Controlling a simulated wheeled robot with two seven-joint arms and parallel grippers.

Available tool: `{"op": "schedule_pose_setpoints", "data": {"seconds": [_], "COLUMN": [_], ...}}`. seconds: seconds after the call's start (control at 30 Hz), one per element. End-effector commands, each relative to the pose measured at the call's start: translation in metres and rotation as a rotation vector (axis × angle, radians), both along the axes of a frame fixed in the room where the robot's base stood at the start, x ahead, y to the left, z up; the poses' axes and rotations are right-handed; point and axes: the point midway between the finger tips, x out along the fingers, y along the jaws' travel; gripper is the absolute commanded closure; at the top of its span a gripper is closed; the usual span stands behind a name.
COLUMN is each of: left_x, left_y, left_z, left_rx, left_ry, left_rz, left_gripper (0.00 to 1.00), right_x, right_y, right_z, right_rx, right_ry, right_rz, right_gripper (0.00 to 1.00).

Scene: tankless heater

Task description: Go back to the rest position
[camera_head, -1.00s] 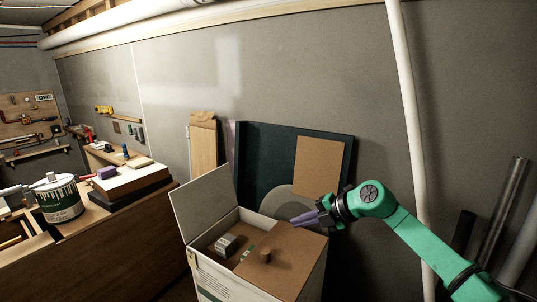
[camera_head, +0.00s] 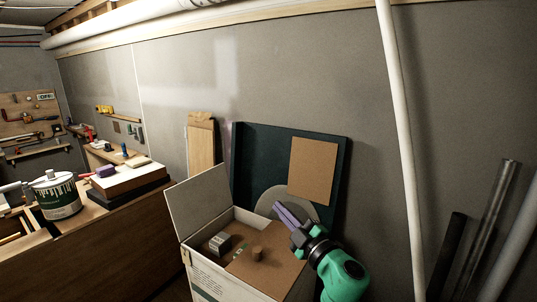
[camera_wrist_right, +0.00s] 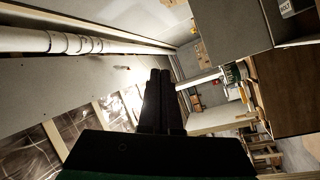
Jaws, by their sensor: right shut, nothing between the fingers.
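My right gripper (camera_head: 287,214) is shut and empty. Its purple fingers point up and to the left, above the right rear part of an open white box (camera_head: 240,290). My green right arm comes up from the bottom of the head view, to the right of the box. In the right wrist view the closed fingers (camera_wrist_right: 163,100) show dark, side by side, with nothing between them. My left gripper is not in view.
The box holds a small grey block (camera_head: 220,243) and a brown panel with a round knob (camera_head: 257,253); its lid stands open. A workbench (camera_head: 100,250) with a paint can (camera_head: 57,196) is at left. Dark pipes (camera_head: 447,255) lean at right.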

Motion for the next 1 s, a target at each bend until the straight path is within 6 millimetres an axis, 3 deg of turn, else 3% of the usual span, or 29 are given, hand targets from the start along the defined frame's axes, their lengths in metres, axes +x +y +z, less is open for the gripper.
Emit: {"op": "schedule_pose_setpoints", "data": {"seconds": [0.07,0.13,0.2,0.3,0.4,0.53,0.7,0.87,1.0], "left_x": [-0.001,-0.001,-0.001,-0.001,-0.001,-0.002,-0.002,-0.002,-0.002], "left_y": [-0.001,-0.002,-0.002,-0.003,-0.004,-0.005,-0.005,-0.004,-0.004], "left_z": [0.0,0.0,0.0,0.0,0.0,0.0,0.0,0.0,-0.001], "left_rx": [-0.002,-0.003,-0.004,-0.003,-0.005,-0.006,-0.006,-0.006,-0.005], "left_ry": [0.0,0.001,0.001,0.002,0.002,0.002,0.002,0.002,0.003], "left_rz": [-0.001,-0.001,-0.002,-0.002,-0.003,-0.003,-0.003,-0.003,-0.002], "left_gripper": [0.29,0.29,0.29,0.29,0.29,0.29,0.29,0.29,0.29], "right_x": [-0.008,-0.025,-0.052,-0.098,-0.14,-0.191,-0.253,-0.307,-0.294], "right_y": [-0.044,-0.091,-0.126,-0.157,-0.174,-0.185,-0.192,-0.195,-0.193], "right_z": [-0.033,-0.078,-0.125,-0.179,-0.215,-0.247,-0.271,-0.283,-0.33], "right_rx": [0.182,0.302,0.37,0.411,0.422,0.416,0.395,0.361,0.349], "right_ry": [0.175,0.377,0.575,0.816,1.001,1.198,1.413,1.594,1.602], "right_rz": [-0.197,-0.386,-0.53,-0.67,-0.752,-0.819,-0.87,-0.897,-0.901], "right_gripper": [1.0,1.0,1.0,1.0,1.0,1.0,1.0,1.0,1.0]}}
